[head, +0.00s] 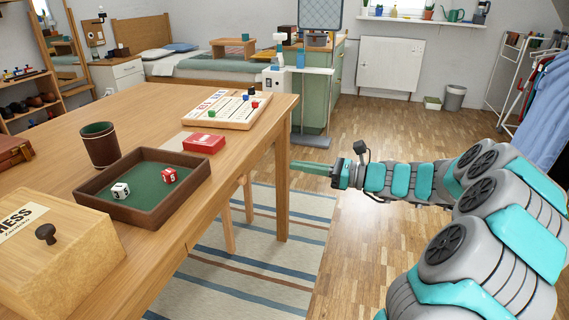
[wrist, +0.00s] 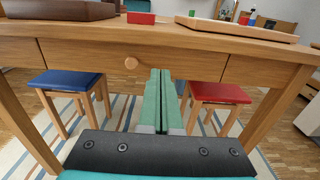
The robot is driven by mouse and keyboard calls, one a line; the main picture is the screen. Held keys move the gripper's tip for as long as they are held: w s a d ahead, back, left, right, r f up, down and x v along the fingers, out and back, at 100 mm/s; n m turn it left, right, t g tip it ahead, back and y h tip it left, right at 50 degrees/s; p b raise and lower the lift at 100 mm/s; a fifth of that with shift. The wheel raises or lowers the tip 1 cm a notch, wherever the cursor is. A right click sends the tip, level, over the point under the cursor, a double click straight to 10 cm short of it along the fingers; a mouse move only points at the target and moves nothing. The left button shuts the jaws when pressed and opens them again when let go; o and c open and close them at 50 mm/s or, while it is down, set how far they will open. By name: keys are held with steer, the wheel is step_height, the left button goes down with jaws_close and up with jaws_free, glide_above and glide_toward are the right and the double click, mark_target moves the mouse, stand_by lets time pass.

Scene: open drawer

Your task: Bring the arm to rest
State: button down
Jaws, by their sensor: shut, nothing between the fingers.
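My gripper (head: 312,168) is out to the right of the wooden table (head: 147,97) in the head view, just beyond its side edge and below the top. In the wrist view the two green fingers of my gripper (wrist: 159,75) lie side by side, shut and empty, pointing at the table front. A drawer (wrist: 131,62) with a round wooden knob (wrist: 131,63) sits in that front, and its face looks flush with the frame. The fingertips appear just right of the knob; I cannot tell the exact gap.
On the table are a dice tray (head: 150,213), a dice cup (head: 99,145), a red card box (head: 204,143), a game board (head: 227,110) and a chess box (head: 55,250). Blue (wrist: 66,80) and red (wrist: 219,93) stools stand under it. Floor (head: 360,260) right of the rug is open.

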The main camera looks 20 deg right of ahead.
steer(key=s+a+f+n+g+h, duration=0.2)
steer(key=s+a+n+g, duration=0.4)
steer(key=s+a, duration=0.4)
steer(key=s+a+f+n+g+h, duration=0.2)
steer(key=s+a+n+g, duration=0.3)
steer(key=s+a+n, duration=0.35)
steer(key=s+f+n+g+h, duration=0.1)
steer(key=s+f+n+h, duration=0.15)
steer(key=s, duration=0.45)
steer(key=s+f+n+g+h, duration=0.1)
steer(key=s+f+n+h, duration=0.15)
steer(key=s, duration=0.35)
steer(key=s+d+f+n+h, duration=0.1)
steer(key=s+d+n+h, duration=0.4)
steer(key=s+d, duration=0.2)
steer(key=shift+s+d+f+n+t+h, duration=0.3)
steer(key=shift+s+d+f+n, duration=0.05)
steer(key=shift+s+d+f, duration=0.05)
